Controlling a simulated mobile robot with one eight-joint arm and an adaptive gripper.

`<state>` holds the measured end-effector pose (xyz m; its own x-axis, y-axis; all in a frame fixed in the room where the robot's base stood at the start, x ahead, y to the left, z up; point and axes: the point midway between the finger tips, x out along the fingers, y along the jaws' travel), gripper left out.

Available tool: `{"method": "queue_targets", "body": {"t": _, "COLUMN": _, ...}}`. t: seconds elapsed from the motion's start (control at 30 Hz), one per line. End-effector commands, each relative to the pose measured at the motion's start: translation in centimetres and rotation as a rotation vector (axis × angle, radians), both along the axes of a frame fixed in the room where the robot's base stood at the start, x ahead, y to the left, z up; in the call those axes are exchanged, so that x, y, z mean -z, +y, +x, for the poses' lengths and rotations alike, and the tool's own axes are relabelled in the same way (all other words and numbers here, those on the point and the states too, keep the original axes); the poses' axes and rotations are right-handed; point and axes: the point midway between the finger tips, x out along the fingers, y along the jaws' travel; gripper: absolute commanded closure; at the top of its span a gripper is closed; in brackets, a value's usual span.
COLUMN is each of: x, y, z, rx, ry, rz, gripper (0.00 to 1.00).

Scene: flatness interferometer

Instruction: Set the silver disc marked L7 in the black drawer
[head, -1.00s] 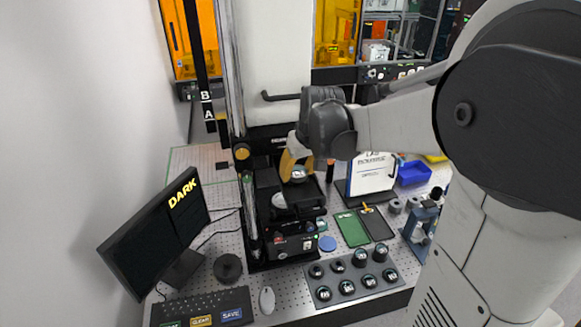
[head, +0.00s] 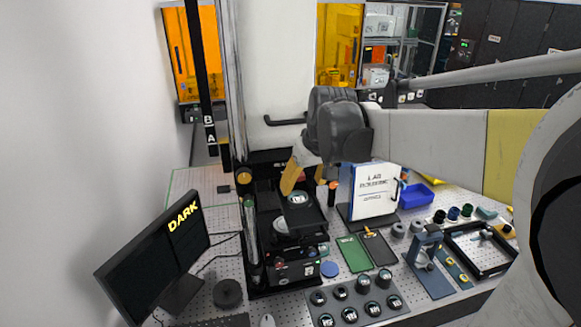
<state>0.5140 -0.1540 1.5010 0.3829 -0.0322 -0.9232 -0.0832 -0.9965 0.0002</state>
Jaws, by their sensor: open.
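A silver disc (head: 298,198) with a dark top and a small pale label lies on the black drawer (head: 310,216) of the instrument. The label is too small to read. My gripper (head: 293,185) has yellow fingers and is above and slightly left of the disc, near the instrument's column. Its fingers look apart with nothing between them. The far finger is partly hidden by the gripper body. The disc appears clear of the fingers, though the gap is hard to judge.
A grey rack (head: 345,300) with several discs stands in front. A monitor (head: 155,262) stands left.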

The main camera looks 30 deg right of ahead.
Motion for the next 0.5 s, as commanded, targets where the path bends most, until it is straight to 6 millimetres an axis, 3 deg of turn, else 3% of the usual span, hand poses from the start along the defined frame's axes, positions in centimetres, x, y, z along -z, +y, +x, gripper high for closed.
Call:
{"method": "queue_targets", "body": {"t": 0.2, "x": -3.9, "y": 0.1, "z": -1.6, "rx": 0.001, "ry": 0.000, "rz": 0.000, "gripper": 0.34}}
{"method": "queue_targets", "body": {"t": 0.37, "x": -5.2, "y": 0.4, "z": -2.3, "rx": -0.001, "ry": -0.002, "rz": -0.001, "gripper": 0.34}}
{"method": "queue_targets", "body": {"t": 0.5, "x": -4.8, "y": 3.7, "z": -4.4, "rx": -0.015, "ry": -0.031, "rz": -0.011, "gripper": 0.34}}
